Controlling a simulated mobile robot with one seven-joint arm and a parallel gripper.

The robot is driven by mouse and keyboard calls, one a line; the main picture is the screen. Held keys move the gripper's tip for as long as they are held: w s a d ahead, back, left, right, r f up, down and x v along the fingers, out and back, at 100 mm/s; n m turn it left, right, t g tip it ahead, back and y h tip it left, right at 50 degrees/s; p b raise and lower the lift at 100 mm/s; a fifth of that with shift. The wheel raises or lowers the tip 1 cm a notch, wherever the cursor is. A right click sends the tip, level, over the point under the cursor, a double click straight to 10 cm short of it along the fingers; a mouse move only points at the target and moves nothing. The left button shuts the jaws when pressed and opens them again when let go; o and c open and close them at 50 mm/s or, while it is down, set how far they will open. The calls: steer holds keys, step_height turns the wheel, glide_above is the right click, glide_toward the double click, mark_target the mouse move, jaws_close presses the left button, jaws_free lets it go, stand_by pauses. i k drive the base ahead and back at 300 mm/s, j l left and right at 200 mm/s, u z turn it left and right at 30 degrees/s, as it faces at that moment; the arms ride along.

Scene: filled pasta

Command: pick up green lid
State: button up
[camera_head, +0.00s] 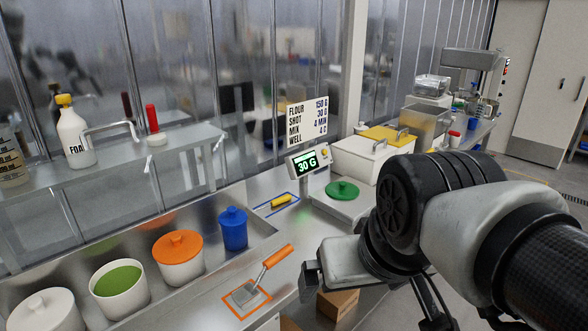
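The green lid (342,190) is a round disc with a small knob on top. It lies on the flat top of a white scale (335,207) whose display (308,162) reads 30 G. My gripper (308,284) is in front of the lid and lower in the picture, over the front edge of the counter, apart from the lid. Its fingers are small and partly hidden by the wrist, so I cannot tell whether they are open or shut. A white pot (116,302) with green contents stands uncovered at the left.
An orange-lidded pot (181,265) and a blue container (232,232) stand in the metal trough. An orange-handled scraper (262,273) lies near my gripper. A yellow object (281,202) lies left of the scale, and a white bin (358,160) stands behind it.

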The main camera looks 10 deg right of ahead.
mark_target(343, 190)
steer(key=l+z, duration=0.3)
steer(key=u, duration=1.75)
steer(key=l, duration=0.6)
steer(key=i+l+z, duration=0.1)
steer(key=l, duration=0.45)
steer(key=i+l, duration=0.1)
steer(key=l, duration=0.5)
steer(key=l+z, duration=0.1)
steer(key=l, duration=0.45)
steer(key=i+l, duration=0.15)
steer(key=l, duration=0.45)
steer(key=i+l+z, duration=0.1)
steer(key=l, duration=0.45)
